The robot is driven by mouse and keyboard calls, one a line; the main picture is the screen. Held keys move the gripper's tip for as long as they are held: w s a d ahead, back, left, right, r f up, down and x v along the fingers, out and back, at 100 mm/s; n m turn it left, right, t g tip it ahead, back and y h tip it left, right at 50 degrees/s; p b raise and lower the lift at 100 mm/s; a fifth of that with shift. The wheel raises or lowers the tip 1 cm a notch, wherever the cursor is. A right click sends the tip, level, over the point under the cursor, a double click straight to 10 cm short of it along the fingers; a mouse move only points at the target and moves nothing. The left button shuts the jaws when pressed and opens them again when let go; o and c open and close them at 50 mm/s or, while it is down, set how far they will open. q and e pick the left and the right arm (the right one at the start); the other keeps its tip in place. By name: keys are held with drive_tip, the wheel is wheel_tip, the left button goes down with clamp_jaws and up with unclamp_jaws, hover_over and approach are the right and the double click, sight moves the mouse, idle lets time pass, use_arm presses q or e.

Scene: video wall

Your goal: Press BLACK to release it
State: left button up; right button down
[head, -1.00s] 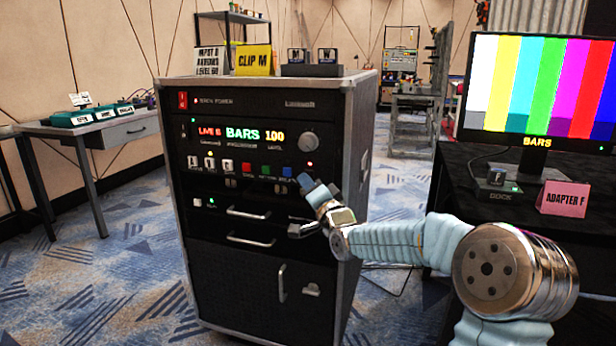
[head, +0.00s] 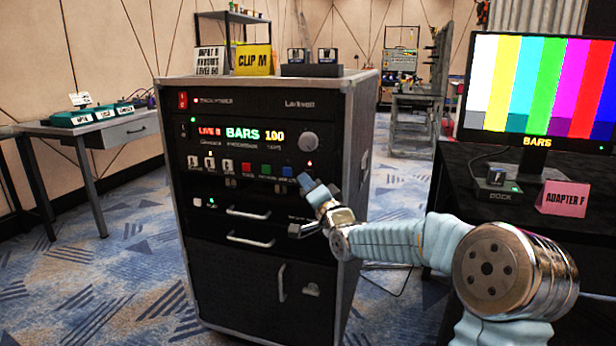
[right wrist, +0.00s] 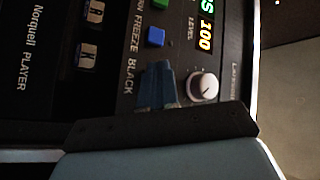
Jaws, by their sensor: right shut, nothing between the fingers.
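The rack's control panel (head: 228,158) has a row of coloured buttons. Red (head: 247,169), green (head: 267,170) and blue (head: 287,171) show in the head view. In the right wrist view the blue button (right wrist: 155,37) is beside the label FREEZE, and the label BLACK (right wrist: 130,77) is beside my fingers. The BLACK button itself is hidden behind them. My right gripper (head: 305,181) is shut and empty, its blue fingertips (right wrist: 158,72) at the panel there. I cannot tell whether they touch. A small red light glows just above them. My left gripper is not in view.
The rack display (head: 242,134) reads BARS and 100. A level knob (right wrist: 203,87) is close beside my fingers. The monitor (head: 536,95) shows colour bars labelled BARS. Drawer handles (head: 250,239) stick out below the panel. A dock and a pink ADAPTER F sign (head: 562,199) are at right.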

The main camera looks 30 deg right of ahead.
drive_tip(key=shift+w+d, duration=0.15)
idle(0.5)
drive_tip(key=shift+w+d, duration=0.15)
drive_tip(key=shift+d, duration=0.05)
drive_tip(key=shift+w+d, duration=0.15)
idle(0.5)
drive_tip(key=shift+b, duration=0.3)
drive_tip(key=shift+s+a+b, duration=0.45)
drive_tip(key=shift+a, duration=0.05)
